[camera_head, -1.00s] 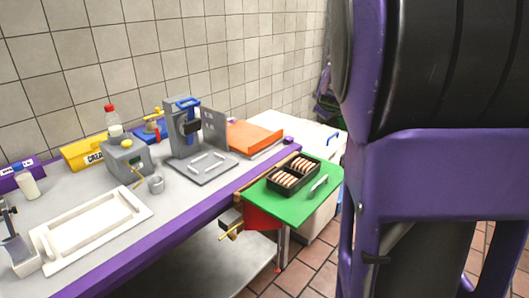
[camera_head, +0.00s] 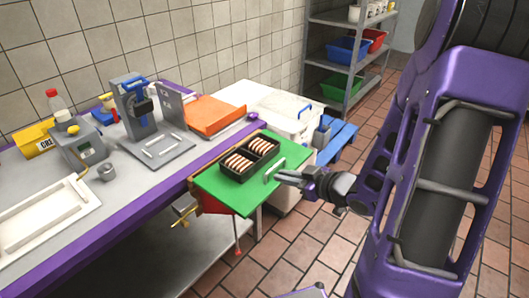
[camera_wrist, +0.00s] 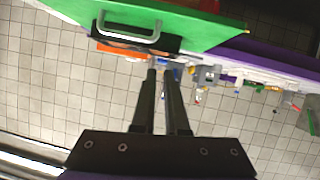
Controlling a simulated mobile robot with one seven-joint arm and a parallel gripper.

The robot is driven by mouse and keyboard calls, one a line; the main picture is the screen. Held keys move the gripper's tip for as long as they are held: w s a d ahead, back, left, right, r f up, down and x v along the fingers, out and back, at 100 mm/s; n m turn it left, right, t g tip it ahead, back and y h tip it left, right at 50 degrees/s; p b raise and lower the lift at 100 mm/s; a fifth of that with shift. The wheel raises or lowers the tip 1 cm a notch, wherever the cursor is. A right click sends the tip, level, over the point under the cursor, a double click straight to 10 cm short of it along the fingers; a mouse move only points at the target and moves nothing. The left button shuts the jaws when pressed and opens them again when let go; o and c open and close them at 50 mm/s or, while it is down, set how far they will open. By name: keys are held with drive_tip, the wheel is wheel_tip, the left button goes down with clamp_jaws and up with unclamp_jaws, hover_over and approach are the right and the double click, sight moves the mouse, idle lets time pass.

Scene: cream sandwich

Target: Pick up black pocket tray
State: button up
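The black pocket tray (camera_head: 238,177) is a two-pocket tray holding rows of pale, brown-edged slices. It sits on a green board (camera_head: 225,195) at the end of the long table. A grey bar handle (camera_head: 274,169) stands on the board at the tray's right. My gripper (camera_head: 280,176) is just right of this handle, fingers pointing left toward it, empty. In the wrist view, a gap shows between the two fingers (camera_wrist: 160,72). The handle (camera_wrist: 128,36) and green board (camera_wrist: 190,18) are beyond them, with the dark tray (camera_wrist: 168,44) partly hidden behind the handle.
A grey slicer-like machine (camera_head: 140,110), an orange board (camera_head: 215,115) and a white tray (camera_head: 45,215) are on the long table. A white bin (camera_head: 290,113) stands behind the green board. Shelves with blue and red bins (camera_head: 348,50) are farther back. Open tiled floor lies at right.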

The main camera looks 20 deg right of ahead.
drive_tip(key=s+a+y, duration=0.2)
drive_tip(key=b, duration=0.2)
approach(232, 170)
drive_tip(key=x, duration=0.9)
drive_tip(key=shift+w, duration=0.1)
drive_tip(key=shift+r, duration=0.1)
clamp_jaws()
